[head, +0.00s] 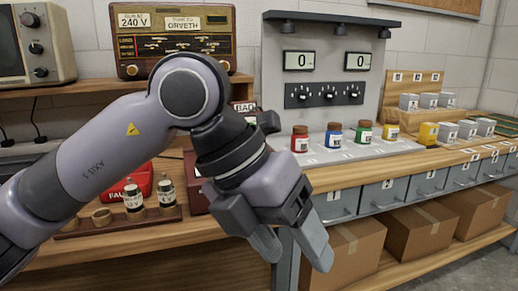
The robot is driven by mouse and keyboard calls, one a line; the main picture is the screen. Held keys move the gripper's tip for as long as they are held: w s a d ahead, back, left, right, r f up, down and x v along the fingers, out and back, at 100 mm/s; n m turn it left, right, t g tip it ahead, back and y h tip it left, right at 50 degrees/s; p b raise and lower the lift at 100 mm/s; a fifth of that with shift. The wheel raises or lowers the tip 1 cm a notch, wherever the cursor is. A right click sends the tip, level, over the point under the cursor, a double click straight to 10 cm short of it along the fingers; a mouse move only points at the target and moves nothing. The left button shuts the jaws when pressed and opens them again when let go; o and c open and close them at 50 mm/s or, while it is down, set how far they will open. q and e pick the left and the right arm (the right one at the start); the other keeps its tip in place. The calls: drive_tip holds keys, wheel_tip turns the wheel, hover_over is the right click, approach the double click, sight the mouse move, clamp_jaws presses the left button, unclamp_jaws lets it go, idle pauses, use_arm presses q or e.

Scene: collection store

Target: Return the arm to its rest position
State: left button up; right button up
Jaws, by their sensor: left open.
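My left arm (108,150) comes in from the left and reaches across the front of the workbench. My left gripper (292,250) is at its end, pointing down and to the right, in front of the bench edge and the drawers. Its two fingers are apart and nothing shows between them. The arm hides part of the bench top and of the things behind it. My right gripper does not show.
Small red (300,139), blue (334,134) and green (364,132) jars stand on a pale panel. A radio (174,42) sits on the shelf. Cardboard boxes (422,229) fill the lower shelf.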

use_arm(q)
drive_tip(key=s+d+r+g+h, duration=0.1)
drive_tip(key=s+d+g+h, duration=0.45)
drive_tip(key=g+h, duration=0.3)
drive_tip(key=w+a+n+t+h, duration=0.7)
drive_tip(key=n+t+h, duration=0.3)
drive_tip(key=n+h, duration=0.15)
drive_tip(key=w+a+f+n+t+y, duration=0.6)
drive_tip(key=f+n+t+y, duration=0.2)
drive_tip(key=n+t, duration=0.8)
drive_tip(key=s+a+f+n+y, duration=0.1)
drive_tip(key=a+f+n+y, duration=0.4)
drive_tip(key=f, duration=0.4)
drive_tip(key=a+f+n+y, duration=0.4)
drive_tip(key=f+n+y, duration=0.25)
drive_tip(key=f, duration=0.35)
drive_tip(key=s+a+f+n+g+y+p, duration=0.1)
drive_tip(key=s+a+f+g+y, duration=0.2)
drive_tip(key=s+f, duration=0.45)
drive_tip(key=s+a+f+n+g+y, duration=0.1)
drive_tip(key=s+a+f+g, duration=0.25)
drive_tip(key=s+f, duration=0.35)
wheel_tip(320, 180, up, 12)
drive_tip(key=p, duration=1.5)
drive_tip(key=shift+w+a, duration=0.3)
drive_tip(key=shift+w, duration=0.05)
